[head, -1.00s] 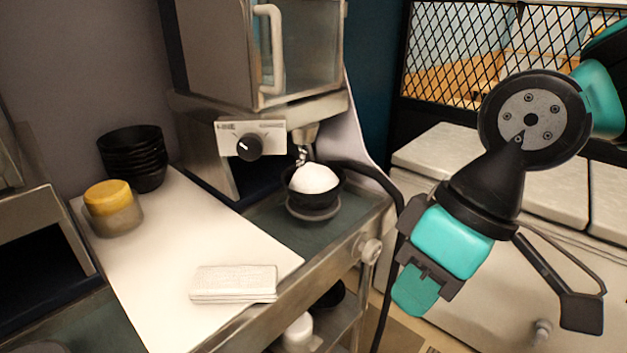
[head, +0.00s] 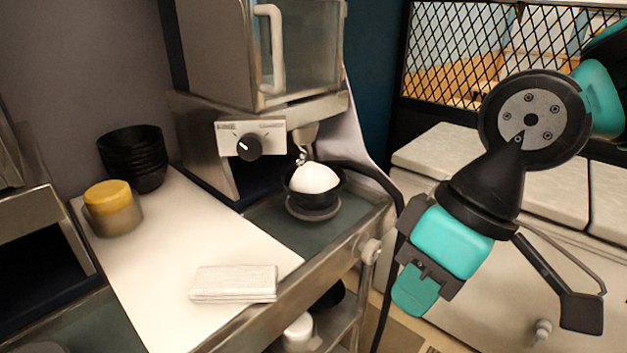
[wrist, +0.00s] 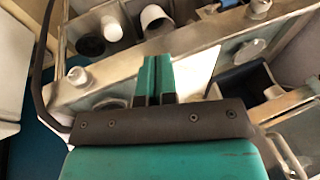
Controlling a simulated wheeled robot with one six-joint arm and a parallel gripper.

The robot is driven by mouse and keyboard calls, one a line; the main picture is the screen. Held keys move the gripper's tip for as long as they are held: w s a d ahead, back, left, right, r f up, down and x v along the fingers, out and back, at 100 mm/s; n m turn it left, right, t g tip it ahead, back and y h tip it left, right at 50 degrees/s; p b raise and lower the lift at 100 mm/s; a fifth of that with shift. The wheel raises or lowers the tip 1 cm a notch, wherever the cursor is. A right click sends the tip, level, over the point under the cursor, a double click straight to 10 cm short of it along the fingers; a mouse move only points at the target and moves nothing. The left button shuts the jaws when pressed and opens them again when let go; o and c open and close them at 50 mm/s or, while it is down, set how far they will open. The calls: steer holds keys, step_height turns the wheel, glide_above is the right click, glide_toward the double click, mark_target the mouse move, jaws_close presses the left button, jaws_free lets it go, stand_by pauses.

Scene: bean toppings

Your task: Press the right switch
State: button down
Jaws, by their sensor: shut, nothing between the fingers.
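A silver round switch (head: 370,250) sticks out from the front rail of the metal counter, near its right end. Two such round knobs show in the wrist view, one at the left (wrist: 80,76) and one at the top right (wrist: 260,8); I cannot tell for certain which is the task's right switch. The metal machine has a black dial (head: 250,147). White shavings fall from its spout into a black bowl (head: 332,201), heaped with white ice (head: 314,178). My gripper (head: 414,290) is shut and empty, right of and below the counter switch, apart from it.
A white board (head: 170,265) holds a white folded block (head: 234,283), a yellow-topped jar (head: 112,207) and stacked black bowls (head: 133,155). A lower shelf holds a white container (head: 298,332). A pale cabinet (head: 465,150) stands behind my arm.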

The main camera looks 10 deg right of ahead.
stand_by(0.8)
steer(key=w+r+n+t+y, duration=0.2)
steer(key=w+r+n+t, duration=0.25)
steer(key=w+r, duration=0.55)
steer(key=w+r+n+t+y, duration=0.4)
steer(key=w+r, duration=0.3)
steer(key=w, duration=0.5)
steer(key=w+d+r+n+t, duration=0.3)
steer(key=d+r+n, duration=0.2)
steer(key=r, duration=0.3)
steer(key=w+d+r+n+t+y, duration=0.1)
steer(key=w+d+r+n+t, duration=0.3)
steer(key=r, duration=0.5)
steer(key=shift+d+n+y, duration=0.3)
steer(key=shift+d+n, duration=0.15)
steer(key=shift+d, duration=0.7)
steer(key=p+x, duration=0.9)
steer(key=x, duration=0.5)
